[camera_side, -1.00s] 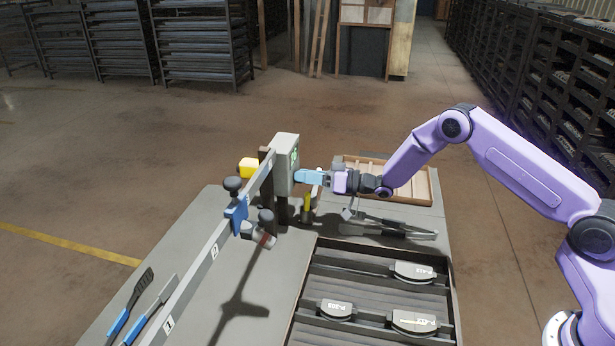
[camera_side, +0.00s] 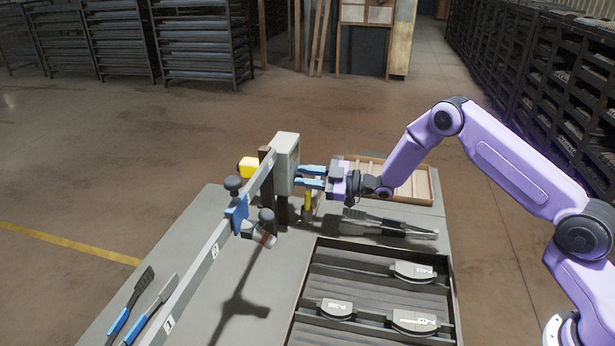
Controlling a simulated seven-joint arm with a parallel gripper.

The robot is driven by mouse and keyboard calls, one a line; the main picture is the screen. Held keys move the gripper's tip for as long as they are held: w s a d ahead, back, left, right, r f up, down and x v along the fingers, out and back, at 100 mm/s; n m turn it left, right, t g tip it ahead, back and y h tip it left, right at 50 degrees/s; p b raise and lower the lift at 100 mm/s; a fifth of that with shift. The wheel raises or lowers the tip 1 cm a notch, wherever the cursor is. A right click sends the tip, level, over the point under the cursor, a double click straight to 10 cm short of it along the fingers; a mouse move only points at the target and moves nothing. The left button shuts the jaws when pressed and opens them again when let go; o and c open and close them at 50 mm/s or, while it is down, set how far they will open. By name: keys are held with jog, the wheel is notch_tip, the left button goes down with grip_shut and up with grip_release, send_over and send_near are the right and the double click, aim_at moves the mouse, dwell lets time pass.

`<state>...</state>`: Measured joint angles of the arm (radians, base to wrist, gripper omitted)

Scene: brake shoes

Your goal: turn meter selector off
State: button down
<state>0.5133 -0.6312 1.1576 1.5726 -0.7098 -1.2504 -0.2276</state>
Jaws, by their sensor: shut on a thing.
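The meter is a grey box (camera_side: 286,158) mounted upright at the far end of the rail, with its face to the right. No green shows on its face now. My gripper (camera_side: 302,177) is level with the lower part of that face, pointing left. Its two blue fingers sit one above the other with a gap between them, their tips at the meter face. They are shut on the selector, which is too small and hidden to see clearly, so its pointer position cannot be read.
A long rail (camera_side: 205,262) with a blue clamp (camera_side: 237,213) crosses the table. A yellow block (camera_side: 249,167) is behind the meter. A yellow-handled tool (camera_side: 307,203) stands below my gripper. Dark tools (camera_side: 390,226), a wooden tray (camera_side: 417,187) and a brake shoe tray (camera_side: 375,285) lie to the right.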

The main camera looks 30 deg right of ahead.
jog(key=shift+n, duration=1.1)
jog(key=c, duration=1.2)
grip_release()
jog(key=shift+s, duration=0.1)
jog(key=v, duration=1.7)
jog(key=shift+s+d+r, duration=0.1)
jog(key=shift+d, duration=0.05)
